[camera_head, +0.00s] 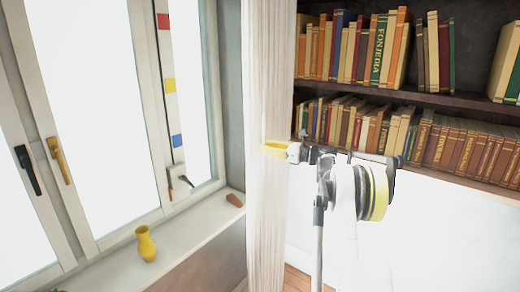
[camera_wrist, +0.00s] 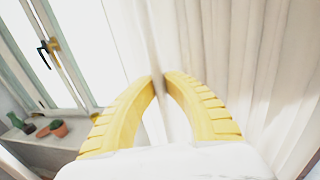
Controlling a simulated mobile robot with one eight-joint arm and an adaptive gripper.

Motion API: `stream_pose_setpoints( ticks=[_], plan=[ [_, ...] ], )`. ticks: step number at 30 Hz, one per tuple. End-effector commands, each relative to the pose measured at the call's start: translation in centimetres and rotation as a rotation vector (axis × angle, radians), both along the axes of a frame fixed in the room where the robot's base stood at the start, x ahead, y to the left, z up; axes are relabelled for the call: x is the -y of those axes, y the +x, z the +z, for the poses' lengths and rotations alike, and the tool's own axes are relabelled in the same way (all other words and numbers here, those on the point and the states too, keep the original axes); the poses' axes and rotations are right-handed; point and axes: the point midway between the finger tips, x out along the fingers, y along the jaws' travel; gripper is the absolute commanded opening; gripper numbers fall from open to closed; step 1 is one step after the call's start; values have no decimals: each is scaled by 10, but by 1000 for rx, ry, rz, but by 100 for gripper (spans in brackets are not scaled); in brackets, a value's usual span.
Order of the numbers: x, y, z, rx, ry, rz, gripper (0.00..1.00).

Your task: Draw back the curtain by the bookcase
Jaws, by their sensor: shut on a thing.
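The curtain (camera_head: 268,90) is pale and pleated. In the head view it hangs as a narrow upright strip between the window and the bookcase (camera_head: 400,98). My gripper (camera_head: 275,149) has yellow fingers and reaches the curtain from the right at about mid-height of the picture. In the wrist view the curtain (camera_wrist: 245,60) fills the middle and right. There the two yellow fingers of my gripper (camera_wrist: 164,82) are shut on a fold of the curtain, which runs down between them. The curtain's lower end is out of the head view.
A window with a yellow handle (camera_head: 58,160) and a black handle (camera_head: 27,166) stands at the left. A yellow vase (camera_head: 146,243) and a small brown object (camera_head: 235,200) are on the sill (camera_head: 185,245). The wrist view shows small pots (camera_wrist: 58,129) on the sill. Books fill the shelves.

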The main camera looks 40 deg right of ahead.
Motion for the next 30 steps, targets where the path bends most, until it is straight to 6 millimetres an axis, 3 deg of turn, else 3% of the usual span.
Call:
stream_pose_setpoints(
  ticks=[8, 11, 12, 23, 30],
  plan=[
    [1, 0, -1, -1, 0, -1, 0],
    [1, 0, -1, -1, 0, -1, 32],
    [1, 0, -1, -1, 0, -1, 36],
    [4, -5, 0, 0, 0, -2, 36],
    [27, -45, 0, 0, 0, -4, 36]
  ],
)
